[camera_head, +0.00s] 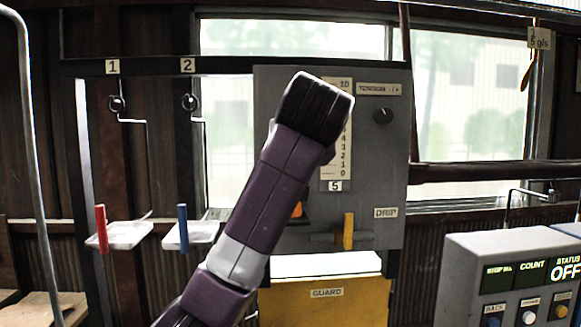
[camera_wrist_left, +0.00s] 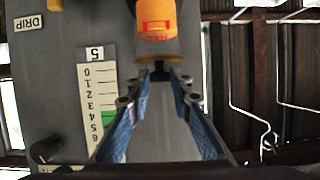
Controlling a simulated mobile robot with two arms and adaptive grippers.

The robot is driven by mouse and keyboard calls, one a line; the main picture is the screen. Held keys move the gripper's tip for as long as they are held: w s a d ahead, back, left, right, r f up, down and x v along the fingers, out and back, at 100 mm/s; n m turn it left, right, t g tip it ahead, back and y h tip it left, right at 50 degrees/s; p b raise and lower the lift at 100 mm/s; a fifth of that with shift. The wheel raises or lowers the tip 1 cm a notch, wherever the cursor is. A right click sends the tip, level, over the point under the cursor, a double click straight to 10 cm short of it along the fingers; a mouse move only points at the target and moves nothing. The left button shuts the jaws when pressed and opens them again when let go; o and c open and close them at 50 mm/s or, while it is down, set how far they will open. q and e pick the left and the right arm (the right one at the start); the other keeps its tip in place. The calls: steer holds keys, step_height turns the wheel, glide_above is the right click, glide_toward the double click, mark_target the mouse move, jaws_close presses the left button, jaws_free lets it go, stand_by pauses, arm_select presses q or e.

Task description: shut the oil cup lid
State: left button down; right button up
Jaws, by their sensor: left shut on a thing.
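The orange oil cup (camera_head: 297,209) sits on the grey panel in the head view, mostly behind my left arm. In the left wrist view, which is turned upside down, the oil cup (camera_wrist_left: 156,18) is at the top centre, with a grey rim at its end towards my fingers. My left gripper (camera_wrist_left: 159,72) has its fingertips brought together at that rim. It is shut on a small dark part there, apparently the lid; I cannot tell how far the lid is tilted. My left gripper is hidden in the head view. My right gripper is in neither view.
The panel (camera_head: 375,160) has a dark knob, a scale, a yellow DRIP lever (camera_head: 348,231) and a yellow guard (camera_head: 325,303) below. Two hangers with trays (camera_head: 122,235) hang at the left. A control box (camera_head: 480,259) stands at the right.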

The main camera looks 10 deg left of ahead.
arm_select(q)
steer(key=shift+f, duration=0.15)
steer(key=c, duration=1.8)
jaws_free()
steer(key=shift+o, duration=0.2)
steer(key=v, duration=0.7)
steer(key=shift+d+r, duration=0.25)
steer(key=shift+r, duration=0.05)
steer(key=shift+s+a+f, duration=0.1)
steer(key=shift+s+a, duration=0.1)
steer(key=shift+s, duration=0.05)
